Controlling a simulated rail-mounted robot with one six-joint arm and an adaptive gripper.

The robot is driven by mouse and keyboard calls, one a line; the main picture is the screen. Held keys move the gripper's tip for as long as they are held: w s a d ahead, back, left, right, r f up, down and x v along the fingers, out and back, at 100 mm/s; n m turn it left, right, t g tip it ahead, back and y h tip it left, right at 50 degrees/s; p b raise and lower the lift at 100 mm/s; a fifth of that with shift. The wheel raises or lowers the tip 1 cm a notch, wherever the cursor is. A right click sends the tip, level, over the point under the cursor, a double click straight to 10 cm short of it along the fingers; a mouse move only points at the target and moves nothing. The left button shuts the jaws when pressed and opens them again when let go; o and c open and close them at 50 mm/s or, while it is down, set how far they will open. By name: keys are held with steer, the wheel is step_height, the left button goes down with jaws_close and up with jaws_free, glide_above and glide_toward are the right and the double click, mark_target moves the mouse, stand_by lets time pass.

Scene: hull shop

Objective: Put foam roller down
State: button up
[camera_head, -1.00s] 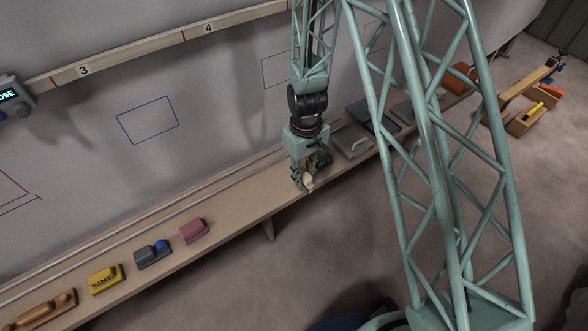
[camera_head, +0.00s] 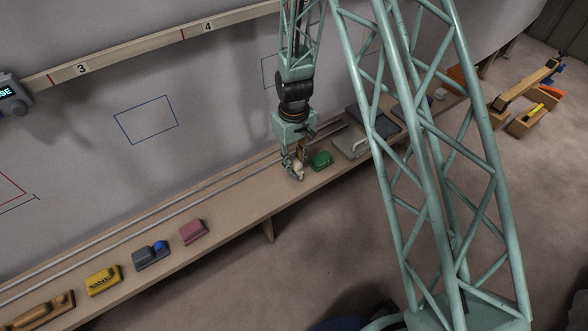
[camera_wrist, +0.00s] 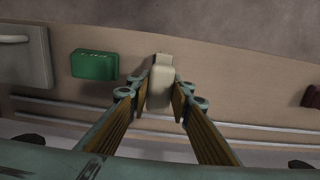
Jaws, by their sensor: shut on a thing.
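My gripper (camera_head: 294,167) is shut on a small cream-white piece, which I take to be the foam roller (camera_head: 298,173). In the wrist view the foam roller (camera_wrist: 160,86) is pale and blocky and sits between the two fingers, its far end showing past the fingertips. The gripper points down at the long wooden shelf (camera_head: 240,200), just left of a green block (camera_head: 322,159). The foam roller is at or just above the shelf; I cannot tell whether it touches.
A grey tool with a handle (camera_head: 351,141) lies right of the green block. The shelf is bare leftward to a pink block (camera_head: 194,231); a grey-blue tool (camera_head: 152,255) and a yellow block (camera_head: 103,279) lie beyond. Metal rails (camera_head: 120,239) run along the wall side.

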mark_target(294, 169)
steer(key=shift+f+b, duration=0.5)
steer(key=shift+f, duration=1.15)
steer(key=shift+f, duration=0.15)
steer(key=o, duration=0.8)
step_height(294, 169, up, 12)
steer(key=p, duration=0.3)
steer(key=shift+r, duration=0.2)
